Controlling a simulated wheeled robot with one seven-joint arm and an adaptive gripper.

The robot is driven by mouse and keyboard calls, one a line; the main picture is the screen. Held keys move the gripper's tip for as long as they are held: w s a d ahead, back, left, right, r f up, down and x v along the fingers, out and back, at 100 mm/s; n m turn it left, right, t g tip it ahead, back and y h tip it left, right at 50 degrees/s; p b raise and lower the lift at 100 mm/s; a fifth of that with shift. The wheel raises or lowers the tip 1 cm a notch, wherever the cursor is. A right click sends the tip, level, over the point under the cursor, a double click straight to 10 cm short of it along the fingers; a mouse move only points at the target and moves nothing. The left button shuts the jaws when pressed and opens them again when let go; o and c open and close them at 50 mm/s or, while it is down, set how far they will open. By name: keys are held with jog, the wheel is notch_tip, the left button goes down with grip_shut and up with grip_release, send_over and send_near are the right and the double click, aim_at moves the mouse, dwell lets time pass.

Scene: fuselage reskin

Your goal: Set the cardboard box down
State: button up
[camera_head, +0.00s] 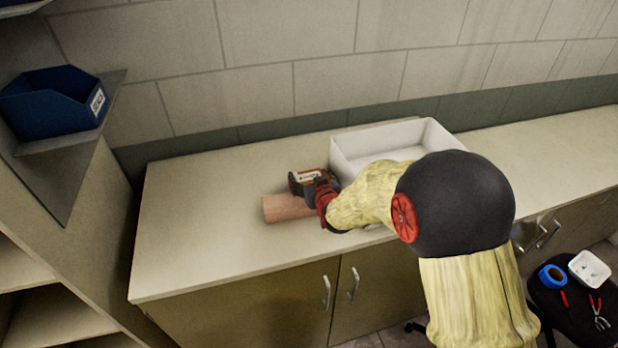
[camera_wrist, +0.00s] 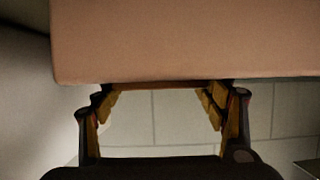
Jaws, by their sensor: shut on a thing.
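The cardboard box (camera_head: 287,208) is a plain pinkish-brown block at the middle of the countertop (camera_head: 200,225). My gripper (camera_head: 314,183) is at its back right side, low over the counter, and is shut on it. In the wrist view the box (camera_wrist: 190,40) fills the top of the picture, and the fingers of my gripper (camera_wrist: 168,92) stand wide apart with their tips at its edge. The box looks roughly level. I cannot tell whether its underside touches the counter. My gripper and arm hide part of its right end.
A white open tray (camera_head: 343,158) stands just behind and right of my gripper. The counter is clear on the left. A blue bin (camera_head: 45,112) sits on a left shelf. A black stool (camera_head: 575,318) at lower right holds tape, tools and a small white dish.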

jog(key=o, duration=1.6)
jog(key=shift+s+r, duration=0.2)
jog(key=shift+s, duration=0.05)
jog(key=p+v, duration=0.1)
jog(key=v, duration=1)
jog(key=shift+s+d, duration=0.1)
jog(key=shift+s, duration=0.1)
